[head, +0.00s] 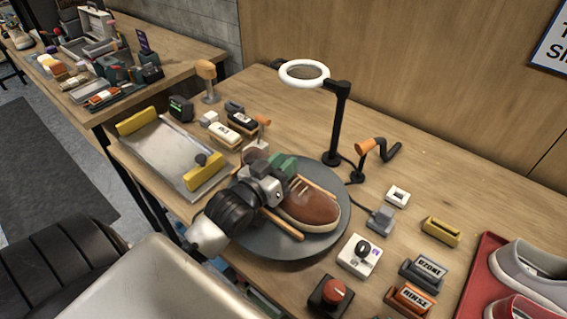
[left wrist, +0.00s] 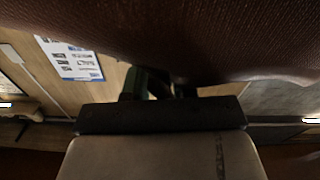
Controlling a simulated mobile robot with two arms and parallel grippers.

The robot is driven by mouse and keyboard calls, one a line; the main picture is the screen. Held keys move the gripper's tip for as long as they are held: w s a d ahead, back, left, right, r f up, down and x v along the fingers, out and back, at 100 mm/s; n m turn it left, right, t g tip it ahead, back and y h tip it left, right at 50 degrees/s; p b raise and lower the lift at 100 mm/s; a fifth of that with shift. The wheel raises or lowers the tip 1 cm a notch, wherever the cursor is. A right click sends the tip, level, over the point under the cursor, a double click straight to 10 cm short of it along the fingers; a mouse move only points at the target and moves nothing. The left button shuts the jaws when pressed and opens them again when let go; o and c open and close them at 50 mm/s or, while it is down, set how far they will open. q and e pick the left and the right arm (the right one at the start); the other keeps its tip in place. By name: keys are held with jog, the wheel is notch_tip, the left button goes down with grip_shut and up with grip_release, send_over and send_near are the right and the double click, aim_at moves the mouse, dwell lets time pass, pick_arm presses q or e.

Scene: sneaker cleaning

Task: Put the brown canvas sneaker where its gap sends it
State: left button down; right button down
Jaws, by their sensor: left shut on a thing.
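The brown sneaker (head: 312,207) with pale laces and a light sole rests on or just above the round grey turntable (head: 303,249), toe toward the right. My left gripper (head: 283,188) is at the sneaker's left end and shut on it; the fingertips are hard to make out. In the left wrist view a brown textured surface (left wrist: 190,35), likely the sneaker, fills the top. The sneaker's heel and any gap in it are hidden by my gripper. My right gripper is not in view.
A ring lamp (head: 336,120) stands behind the turntable. OZONE (head: 422,270) and RINSE (head: 409,299) blocks and a red knob box (head: 330,295) are at right front. A red tray (head: 478,272) with grey and red shoes is far right. A metal tray (head: 165,150) is left.

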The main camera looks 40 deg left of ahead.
pick_arm(q)
jog(key=c, duration=0.9)
grip_release()
jog(key=s+b, duration=0.2)
jog(key=s, duration=1)
jog(key=shift+a, duration=0.45)
